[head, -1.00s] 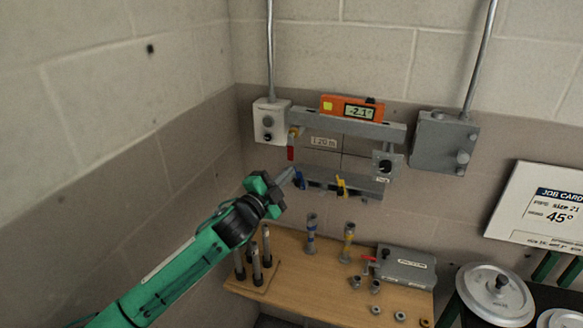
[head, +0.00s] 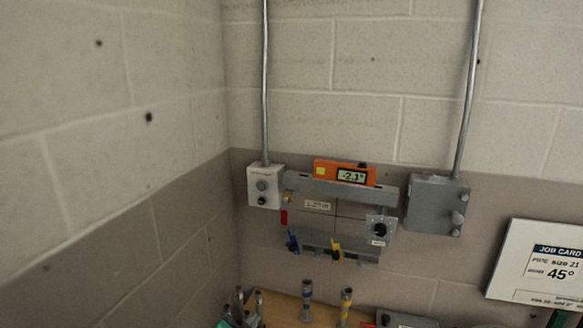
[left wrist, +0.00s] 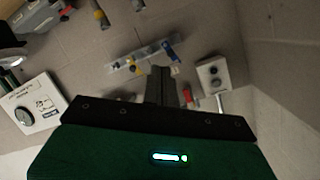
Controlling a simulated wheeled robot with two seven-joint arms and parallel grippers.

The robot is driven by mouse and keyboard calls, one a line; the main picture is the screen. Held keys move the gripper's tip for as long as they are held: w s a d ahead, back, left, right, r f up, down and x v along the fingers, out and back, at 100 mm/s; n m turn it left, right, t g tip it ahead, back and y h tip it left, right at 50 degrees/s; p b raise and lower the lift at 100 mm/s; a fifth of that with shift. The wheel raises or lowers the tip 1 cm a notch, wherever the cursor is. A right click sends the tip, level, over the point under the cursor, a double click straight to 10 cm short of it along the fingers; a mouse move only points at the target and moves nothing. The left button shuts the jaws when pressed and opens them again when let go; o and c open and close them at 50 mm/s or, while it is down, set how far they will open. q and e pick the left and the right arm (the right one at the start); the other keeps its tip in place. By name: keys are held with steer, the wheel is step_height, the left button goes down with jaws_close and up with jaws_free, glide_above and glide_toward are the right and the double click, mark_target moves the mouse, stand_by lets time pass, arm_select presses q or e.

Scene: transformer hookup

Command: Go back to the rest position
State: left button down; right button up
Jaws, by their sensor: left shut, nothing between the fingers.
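My left gripper (left wrist: 160,82) shows in the left wrist view with its dark fingers closed together and nothing between them. Its green body fills the bottom of that view. In the head view only green and grey parts of my left arm end show at the bottom edge, left of centre, below the wall fixture. My right gripper is in neither view.
The wall fixture carries an orange level (head: 345,173) reading -2.1°, a white box (head: 265,187) and yellow and blue levers. A grey box (head: 435,205) is at right. The job card (head: 540,262) says 45°. Posts (head: 306,300) stand on the bench below.

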arm_select(q)
steer(key=s+a+f+n+g+y, duration=0.1)
steer(key=s+a+f+n+g, duration=0.3)
steer(key=s, duration=0.7)
steer(key=s+a+f+n+g+y, duration=0.25)
steer(key=s+a+f, duration=0.25)
steer(key=s, duration=0.6)
steer(key=s+a+f+n+g+y, duration=0.15)
steer(key=s+a+f+g, duration=0.3)
steer(key=s, duration=0.75)
step_height(320, 180, down, 33)
steer(key=b, duration=0.4)
steer(key=s+a+f+g+b, duration=0.1)
steer(key=s+f, duration=0.8)
steer(key=f, duration=0.2)
steer(key=s+a+f+g+b, duration=0.1)
steer(key=s+a+f, duration=0.1)
steer(key=s+f, duration=0.8)
step_height(320, 180, down, 3)
steer(key=shift+a+r+b, duration=0.2)
steer(key=shift+a+b, duration=0.05)
steer(key=shift+b, duration=0.05)
